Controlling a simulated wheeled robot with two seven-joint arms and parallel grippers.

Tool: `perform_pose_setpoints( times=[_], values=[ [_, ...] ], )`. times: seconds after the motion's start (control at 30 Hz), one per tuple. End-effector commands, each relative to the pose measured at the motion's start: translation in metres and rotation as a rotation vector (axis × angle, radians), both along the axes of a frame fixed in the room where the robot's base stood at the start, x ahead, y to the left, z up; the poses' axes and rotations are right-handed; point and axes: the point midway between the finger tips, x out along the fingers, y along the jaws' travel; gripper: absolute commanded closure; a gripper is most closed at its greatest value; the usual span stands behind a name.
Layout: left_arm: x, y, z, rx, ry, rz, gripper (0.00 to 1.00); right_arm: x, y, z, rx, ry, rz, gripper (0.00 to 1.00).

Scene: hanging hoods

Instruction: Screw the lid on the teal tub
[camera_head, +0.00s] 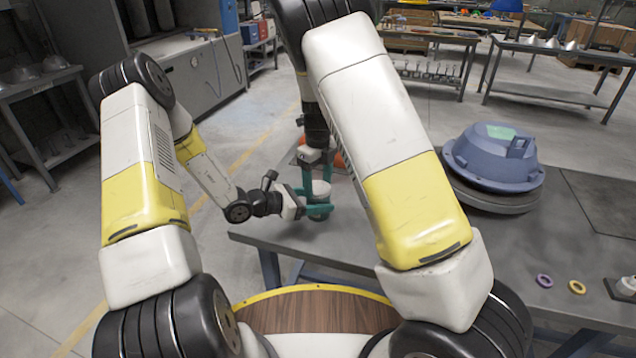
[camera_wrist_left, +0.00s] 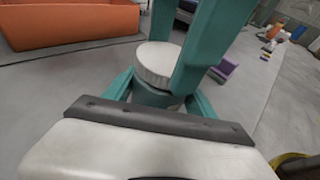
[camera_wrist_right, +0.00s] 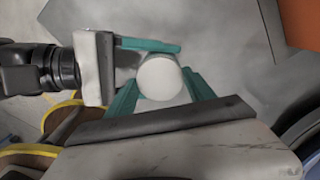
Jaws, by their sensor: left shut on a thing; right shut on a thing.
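The teal tub (camera_wrist_left: 154,96) stands upright over the grey table's near left part, and my left gripper (camera_head: 309,212) is shut around its body from the side. The round white lid (camera_wrist_right: 160,79) is on top of the tub; it also shows in the left wrist view (camera_wrist_left: 158,62). My right gripper (camera_head: 317,182) points down from above and is shut on the lid, its teal fingers on either side. The lid looks level on the tub; whether its thread is engaged I cannot tell. The fingers hide part of the tub in the head view.
An orange container (camera_wrist_left: 70,24) lies behind the tub. A blue-grey hood (camera_head: 493,158) rests on a dark round base at the right of the table (camera_head: 400,290). A purple ring (camera_head: 543,281) and a yellow ring (camera_head: 577,287) lie near the front right. The middle of the table is largely clear.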

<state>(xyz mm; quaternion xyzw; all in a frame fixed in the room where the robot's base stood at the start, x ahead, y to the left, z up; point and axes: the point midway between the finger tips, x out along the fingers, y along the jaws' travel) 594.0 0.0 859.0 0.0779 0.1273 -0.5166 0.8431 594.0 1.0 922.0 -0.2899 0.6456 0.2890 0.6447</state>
Motion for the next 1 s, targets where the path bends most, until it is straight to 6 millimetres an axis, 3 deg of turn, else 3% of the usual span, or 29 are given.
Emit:
perform_pose_setpoints(
  times=[0.33, 0.53, 0.9, 0.93, 1.0],
  values=[
    [0.0001, 0.0002, -0.0004, 0.001, 0.000, 0.000, 1.00, -0.0033, -0.0036, -0.0070, -0.025, 0.008, -0.947, 0.75],
    [0.0006, 0.0010, -0.0002, 0.001, 0.001, 0.002, 1.00, -0.0018, -0.0028, -0.0039, -0.014, 0.003, -1.115, 0.75],
    [0.0009, 0.0011, -0.0001, 0.001, 0.001, 0.003, 1.00, 0.0000, -0.0009, -0.0010, -0.002, 0.000, -1.138, 0.75],
    [0.0009, 0.0011, -0.0001, 0.000, 0.001, 0.003, 1.00, 0.0000, -0.0009, -0.0010, -0.002, 0.000, -1.138, 0.32],
    [0.0008, 0.0009, -0.0002, 0.001, 0.001, 0.003, 1.00, 0.0001, -0.0009, -0.0009, -0.002, 0.000, -1.137, 0.18]
  ],
)
